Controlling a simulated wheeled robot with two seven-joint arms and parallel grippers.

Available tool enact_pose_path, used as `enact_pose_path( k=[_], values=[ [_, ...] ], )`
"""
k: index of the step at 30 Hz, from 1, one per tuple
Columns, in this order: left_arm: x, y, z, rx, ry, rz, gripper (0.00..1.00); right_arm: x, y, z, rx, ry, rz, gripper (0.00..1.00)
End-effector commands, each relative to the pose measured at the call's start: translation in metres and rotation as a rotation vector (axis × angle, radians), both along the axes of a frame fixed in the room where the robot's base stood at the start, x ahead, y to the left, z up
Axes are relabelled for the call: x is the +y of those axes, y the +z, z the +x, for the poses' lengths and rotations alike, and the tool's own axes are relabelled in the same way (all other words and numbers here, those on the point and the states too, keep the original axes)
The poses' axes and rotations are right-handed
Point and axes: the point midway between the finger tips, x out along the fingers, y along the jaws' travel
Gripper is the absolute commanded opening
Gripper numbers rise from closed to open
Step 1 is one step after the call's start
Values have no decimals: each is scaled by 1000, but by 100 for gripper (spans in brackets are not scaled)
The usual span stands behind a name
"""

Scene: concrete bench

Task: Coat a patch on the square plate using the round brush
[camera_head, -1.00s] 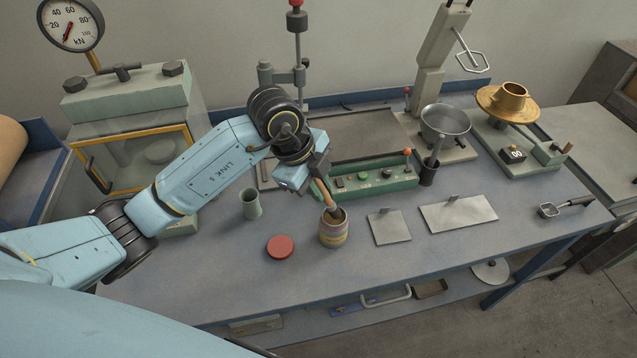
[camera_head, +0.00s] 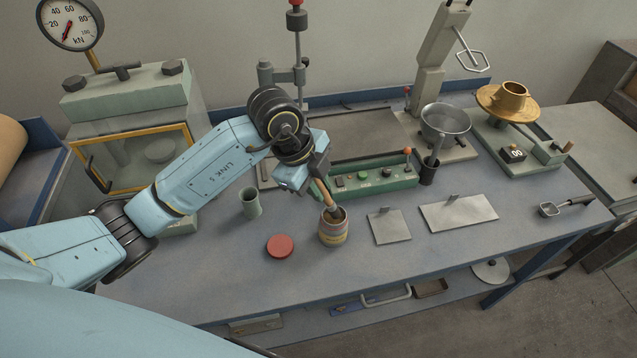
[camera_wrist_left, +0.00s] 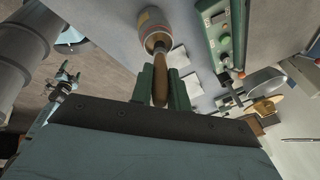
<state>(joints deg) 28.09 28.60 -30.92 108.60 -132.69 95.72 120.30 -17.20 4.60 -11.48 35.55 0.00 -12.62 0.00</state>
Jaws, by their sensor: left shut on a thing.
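My left gripper (camera_head: 318,176) is shut on the wooden handle of the round brush (camera_head: 327,193). The brush's lower end is inside the open tin (camera_head: 333,230), so its bristles are hidden. In the left wrist view the brush handle (camera_wrist_left: 160,82) runs between the green fingers (camera_wrist_left: 160,88) into the tin (camera_wrist_left: 154,27). The square plate (camera_head: 389,228) lies flat on the bench just right of the tin, with a small tab at its back edge. A longer rectangular plate (camera_head: 458,213) lies to its right.
A red lid (camera_head: 280,246) lies left of the tin and a small green cup (camera_head: 250,203) stands behind it. A green control box (camera_head: 370,183) is behind the plates. A dark holder (camera_head: 428,173) and a metal scoop (camera_head: 548,210) are farther right. The bench front is clear.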

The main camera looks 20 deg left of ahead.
Motion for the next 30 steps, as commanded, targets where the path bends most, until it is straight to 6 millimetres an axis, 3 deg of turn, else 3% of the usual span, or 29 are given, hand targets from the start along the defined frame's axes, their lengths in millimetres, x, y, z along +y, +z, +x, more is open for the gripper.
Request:
enact_pose_path(
  k=[30],
  values=[
    [0,-7,0,1,0,1,0,0,-3,0,0,-1,0,85]
  ],
)
